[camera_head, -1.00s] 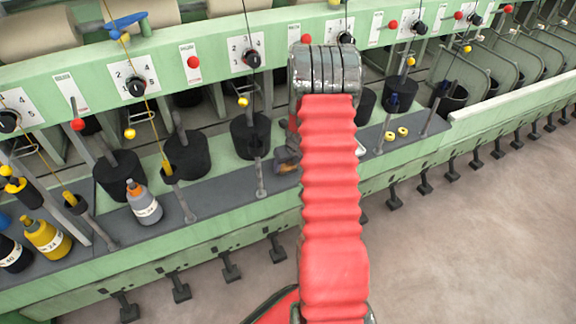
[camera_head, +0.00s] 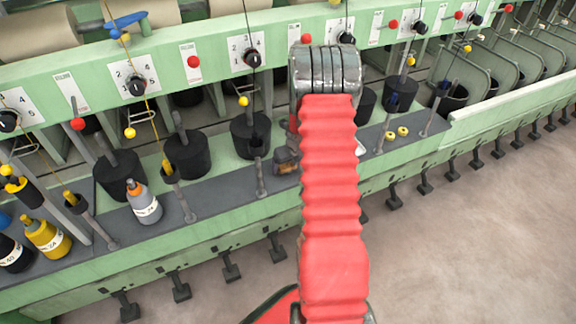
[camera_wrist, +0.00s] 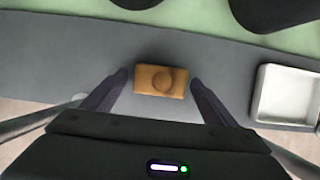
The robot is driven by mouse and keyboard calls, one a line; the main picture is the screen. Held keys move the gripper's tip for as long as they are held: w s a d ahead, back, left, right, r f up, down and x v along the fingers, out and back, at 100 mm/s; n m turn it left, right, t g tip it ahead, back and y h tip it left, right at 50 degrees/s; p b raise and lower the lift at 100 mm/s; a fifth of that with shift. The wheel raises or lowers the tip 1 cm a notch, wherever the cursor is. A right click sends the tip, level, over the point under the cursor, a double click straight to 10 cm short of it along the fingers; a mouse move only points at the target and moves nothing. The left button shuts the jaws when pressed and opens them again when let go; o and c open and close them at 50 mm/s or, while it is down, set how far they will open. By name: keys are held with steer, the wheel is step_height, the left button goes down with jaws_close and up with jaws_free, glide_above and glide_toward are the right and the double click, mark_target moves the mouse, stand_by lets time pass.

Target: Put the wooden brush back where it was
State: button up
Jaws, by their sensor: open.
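The wooden brush is an orange-brown block (camera_wrist: 160,80) with a round raised part on top. In the wrist view it lies on the grey ledge (camera_wrist: 60,55), with its long side running across the picture. My gripper (camera_wrist: 159,79) is open, with one dark finger on each side of the brush. There appear to be small gaps between the fingers and its ends.
A white tray (camera_wrist: 287,95) lies on the ledge right of my gripper. Black cups (camera_head: 187,154), metal posts (camera_head: 261,178) and a grey bottle (camera_head: 143,202) stand along the green machine to the left. Two small yellow rings (camera_head: 396,133) lie right of my arm.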

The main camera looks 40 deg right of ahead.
steer(key=v, duration=1.2)
stand_by(1.0)
steer(key=s+a+n+g+y, duration=0.1)
steer(key=s+a+n, duration=0.45)
steer(key=n, duration=0.55)
steer(key=s+a+r+n, duration=0.5)
steer(key=a+r+n, duration=0.3)
steer(key=a+n, duration=0.1)
steer(key=s+a+r+n+t, duration=0.1)
steer(key=s+a+r+n, duration=0.4)
steer(key=a+r+n, duration=0.3)
steer(key=s+a+r+n+t, duration=0.1)
steer(key=s+a+r+n, duration=0.3)
steer(key=a+r+n, duration=0.4)
steer(key=a+n, duration=0.3)
steer(key=a, duration=0.2)
steer(key=shift+s+a+r, duration=0.3)
steer(key=shift+s+a, duration=0.05)
steer(key=shift+s, duration=0.05)
